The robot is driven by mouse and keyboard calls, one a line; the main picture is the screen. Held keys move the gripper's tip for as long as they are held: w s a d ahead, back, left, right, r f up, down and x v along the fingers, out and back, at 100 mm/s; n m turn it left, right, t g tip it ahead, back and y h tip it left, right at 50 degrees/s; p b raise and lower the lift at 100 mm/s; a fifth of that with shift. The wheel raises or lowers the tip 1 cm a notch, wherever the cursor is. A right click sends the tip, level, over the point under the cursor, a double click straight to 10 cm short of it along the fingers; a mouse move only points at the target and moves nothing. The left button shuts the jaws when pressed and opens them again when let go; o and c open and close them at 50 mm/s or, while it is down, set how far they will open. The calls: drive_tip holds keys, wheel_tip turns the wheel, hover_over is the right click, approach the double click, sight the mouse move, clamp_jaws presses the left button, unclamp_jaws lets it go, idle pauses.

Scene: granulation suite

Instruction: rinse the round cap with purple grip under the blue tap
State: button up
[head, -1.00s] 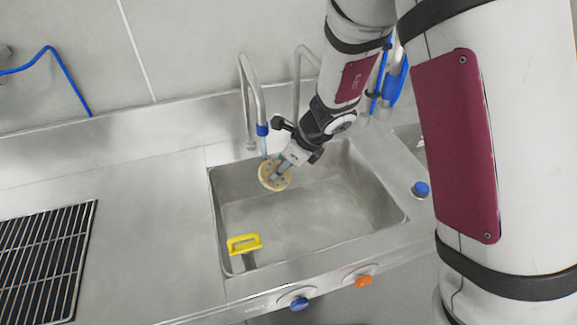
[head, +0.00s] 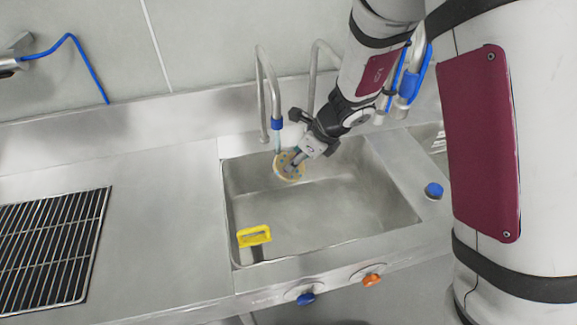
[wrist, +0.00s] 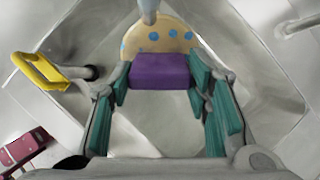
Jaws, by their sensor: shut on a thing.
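The round cap (head: 287,172) is tan with blue spots and is tilted inside the sink opening, just below the blue tap. Its purple grip (wrist: 160,70) shows in the wrist view between my green finger pads, with the spotted cap face (wrist: 160,36) behind it. My gripper (head: 295,163) is shut on the grip. The blue tap (head: 277,124) is a steel gooseneck with a blue band at its outlet. A pale blue streak, looking like water, runs from the outlet to the cap's upper edge. The cap's underside is hidden.
The steel sink (head: 330,215) is otherwise open around the cap. A yellow handle (head: 254,236) stands at its front left. A second gooseneck (head: 313,75) is right of the blue tap. Blue (head: 306,299) and orange (head: 372,280) knobs are on the front; a wire rack (head: 50,245) lies left.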

drive_tip(key=shift+s+a, duration=0.1)
idle(0.3)
drive_tip(key=shift+s+a, duration=0.25)
drive_tip(key=shift+s, duration=0.1)
drive_tip(key=shift+w+d, duration=0.15)
drive_tip(key=shift+w+d, duration=0.2)
drive_tip(key=shift+w, duration=0.15)
idle(0.3)
drive_tip(key=s+d+p, duration=0.1)
drive_tip(key=s+d, duration=0.3)
drive_tip(key=d, duration=0.2)
drive_tip(key=shift+s+d+p, duration=0.25)
drive_tip(key=shift+s+p, duration=0.05)
drive_tip(key=shift+s, duration=0.1)
idle(0.4)
drive_tip(key=shift+r, duration=0.1)
idle(1.0)
drive_tip(key=s+d+r+p, duration=0.3)
drive_tip(key=d+r, duration=0.1)
idle(0.5)
drive_tip(key=shift+w, duration=0.1)
idle(0.4)
